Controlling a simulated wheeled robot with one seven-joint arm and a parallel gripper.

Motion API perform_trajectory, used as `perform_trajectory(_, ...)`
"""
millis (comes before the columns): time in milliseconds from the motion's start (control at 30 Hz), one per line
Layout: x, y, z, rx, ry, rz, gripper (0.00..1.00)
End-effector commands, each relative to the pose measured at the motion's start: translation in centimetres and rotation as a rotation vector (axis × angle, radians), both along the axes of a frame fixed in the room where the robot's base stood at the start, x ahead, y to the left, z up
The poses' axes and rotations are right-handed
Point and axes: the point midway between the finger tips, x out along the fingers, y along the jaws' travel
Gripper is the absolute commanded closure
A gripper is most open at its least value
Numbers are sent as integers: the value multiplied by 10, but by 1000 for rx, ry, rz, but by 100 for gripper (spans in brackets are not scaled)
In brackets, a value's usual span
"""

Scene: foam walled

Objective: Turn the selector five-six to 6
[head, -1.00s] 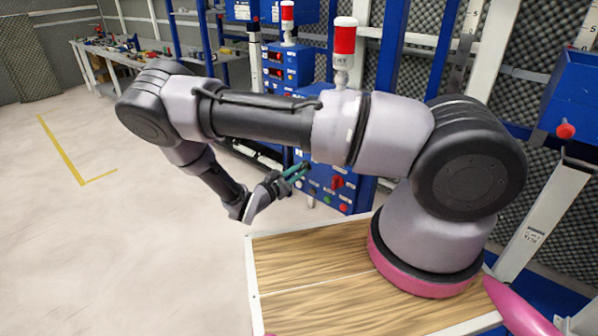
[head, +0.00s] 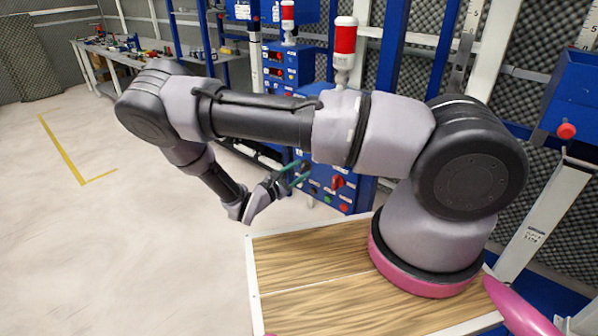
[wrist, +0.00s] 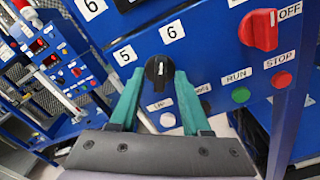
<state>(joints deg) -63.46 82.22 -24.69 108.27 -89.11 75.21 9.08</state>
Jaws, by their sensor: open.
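The selector five-six (wrist: 160,70) is a round black knob with a white pointer mark on a blue panel. A label 5 (wrist: 125,55) sits to its upper left and a label 6 (wrist: 172,32) to its upper right. The mark looks roughly upright, between the two labels; its exact setting is hard to tell. My gripper (wrist: 158,80) is open, its green fingers on either side of the knob; I cannot tell whether they touch it. In the head view my gripper (head: 297,174) is at the panel's front.
To the right on the panel are a red OFF switch (wrist: 260,30), a green RUN button (wrist: 241,95) and a red STOP button (wrist: 281,80). Another black knob is cut off at the top. Open floor (head: 100,240) lies to the left.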

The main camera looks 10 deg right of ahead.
Motion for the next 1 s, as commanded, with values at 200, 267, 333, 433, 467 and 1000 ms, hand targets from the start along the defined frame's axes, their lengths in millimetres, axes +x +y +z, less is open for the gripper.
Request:
perform_trajectory(200,-18,27,0,3,1,5,52)
perform_trajectory(267,-26,37,0,2,-1,5,52)
perform_trajectory(333,-34,49,0,2,1,5,52)
perform_trajectory(433,-46,64,-1,2,0,5,52)
perform_trajectory(467,-48,68,-1,2,0,5,52)
perform_trajectory(1000,-63,87,0,1,1,1,52)
